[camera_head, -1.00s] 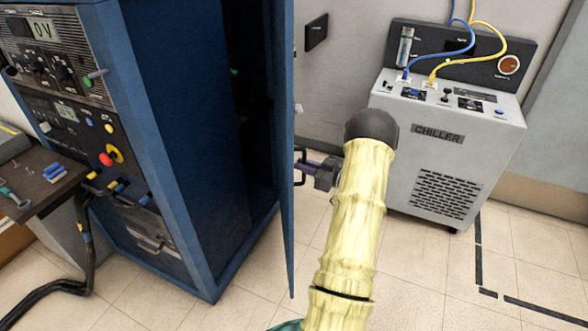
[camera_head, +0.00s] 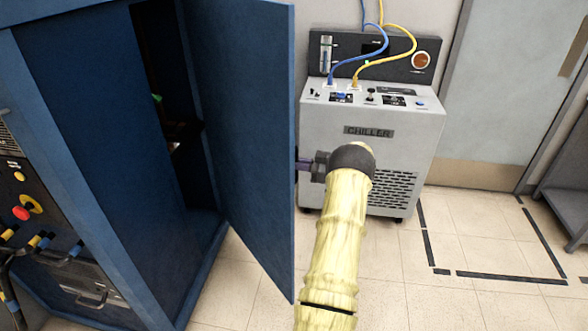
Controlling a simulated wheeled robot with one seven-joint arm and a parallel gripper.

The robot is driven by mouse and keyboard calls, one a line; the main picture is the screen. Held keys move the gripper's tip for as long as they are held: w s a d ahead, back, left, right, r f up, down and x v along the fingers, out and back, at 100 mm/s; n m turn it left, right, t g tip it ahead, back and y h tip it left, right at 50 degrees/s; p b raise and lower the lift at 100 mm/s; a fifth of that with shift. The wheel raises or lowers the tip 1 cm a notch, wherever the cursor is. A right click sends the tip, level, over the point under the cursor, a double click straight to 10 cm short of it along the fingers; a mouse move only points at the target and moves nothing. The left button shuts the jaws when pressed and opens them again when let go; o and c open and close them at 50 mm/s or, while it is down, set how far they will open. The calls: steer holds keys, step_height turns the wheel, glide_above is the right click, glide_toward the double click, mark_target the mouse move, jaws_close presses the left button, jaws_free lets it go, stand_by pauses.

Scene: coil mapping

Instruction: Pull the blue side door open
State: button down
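The blue side door (camera_head: 250,130) of the blue cabinet (camera_head: 85,150) stands ajar, swung out toward the right, with its broad face in view. The cabinet's dark inside (camera_head: 172,120) shows through the gap. My gripper (camera_head: 304,165) is at the door's right edge, on the handle side. Its fingertips and the handle are hidden behind the door edge, so I cannot tell whether the fingers are closed on the handle. My arm, in a pale yellow cover, reaches up from the bottom of the view.
A grey chiller (camera_head: 385,140) with blue and yellow hoses stands behind my gripper, to the right. Black tape marks (camera_head: 510,277) lie on the tiled floor. The floor at the right front is clear. A grey bench or stand (camera_head: 565,205) is at the far right.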

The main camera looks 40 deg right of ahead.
steer(key=shift+w+d+r, duration=0.15)
steer(key=shift+d, duration=0.1)
steer(key=c, duration=1.8)
jaws_free()
steer(key=shift+d, duration=0.1)
steer(key=shift+w, duration=0.15)
steer(key=shift+a, duration=0.2)
steer(key=shift+d, duration=0.1)
steer(key=shift+s, duration=0.25)
steer(key=b+v, duration=0.1)
steer(key=v, duration=1.7)
steer(key=shift+f+b, duration=0.2)
steer(key=shift+b, duration=0.1)
